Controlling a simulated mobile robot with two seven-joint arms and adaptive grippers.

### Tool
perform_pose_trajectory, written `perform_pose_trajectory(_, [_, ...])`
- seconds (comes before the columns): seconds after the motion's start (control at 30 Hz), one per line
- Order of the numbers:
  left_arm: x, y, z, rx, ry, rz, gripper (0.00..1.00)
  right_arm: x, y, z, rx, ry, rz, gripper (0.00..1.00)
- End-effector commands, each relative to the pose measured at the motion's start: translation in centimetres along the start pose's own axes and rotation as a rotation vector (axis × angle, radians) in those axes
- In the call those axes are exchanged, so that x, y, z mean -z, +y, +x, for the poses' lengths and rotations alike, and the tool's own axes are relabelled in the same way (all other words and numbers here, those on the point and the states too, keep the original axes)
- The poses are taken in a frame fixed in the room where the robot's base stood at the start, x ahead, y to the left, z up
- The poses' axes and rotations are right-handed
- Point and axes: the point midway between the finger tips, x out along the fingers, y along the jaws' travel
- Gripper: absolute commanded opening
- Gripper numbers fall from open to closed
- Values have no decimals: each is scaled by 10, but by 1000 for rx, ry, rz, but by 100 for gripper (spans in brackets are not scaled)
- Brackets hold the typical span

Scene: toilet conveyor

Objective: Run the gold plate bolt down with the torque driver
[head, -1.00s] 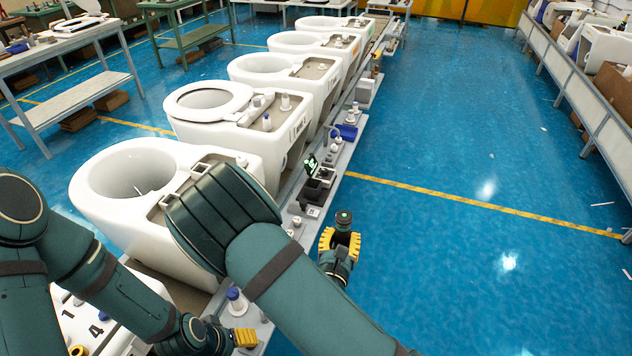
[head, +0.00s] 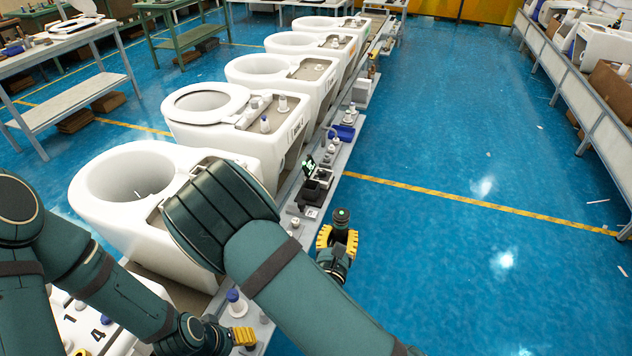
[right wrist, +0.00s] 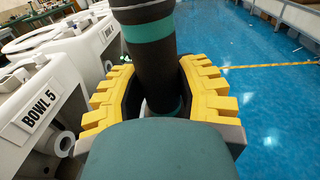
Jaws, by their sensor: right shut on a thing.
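My right gripper (head: 338,241) is shut on the torque driver (head: 341,215), a dark upright cylinder with a green top, held over the blue floor to the right of the conveyor. In the right wrist view the driver (right wrist: 150,50) shows a green band and stands between the yellow fingers. My left gripper (head: 243,337) is low in the head view, beside the conveyor edge; its yellow fingers show only from one side. A white panel (head: 75,325) marked 1 and 4 lies at the lower left, with a small gold ring at its bottom edge; I cannot tell if that is the gold plate bolt.
White toilet bowls (head: 205,103) stand in a row along the conveyor. A white bottle with a blue cap (head: 234,298) stands near my left gripper.

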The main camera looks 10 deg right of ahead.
Motion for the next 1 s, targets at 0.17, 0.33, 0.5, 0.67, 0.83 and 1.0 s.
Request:
perform_pose_trajectory(0.17, [1,4,-10,0,0,0,62,-12,0,0,0,-2,1,0])
perform_pose_trajectory(0.33, [2,7,-18,0,0,0,62,-21,0,0,0,-2,1,0])
perform_pose_trajectory(0.5, [3,10,-25,0,0,0,62,-30,0,0,0,-3,1,0])
perform_pose_trajectory(0.67, [4,12,-31,0,0,0,62,-37,0,-1,0,-3,1,0])
perform_pose_trajectory(0.83, [4,12,-31,0,0,0,62,-36,0,-1,0,-3,1,0])
perform_pose_trajectory(1.0, [4,11,-31,0,1,-1,62,-36,0,0,0,-2,1,0])
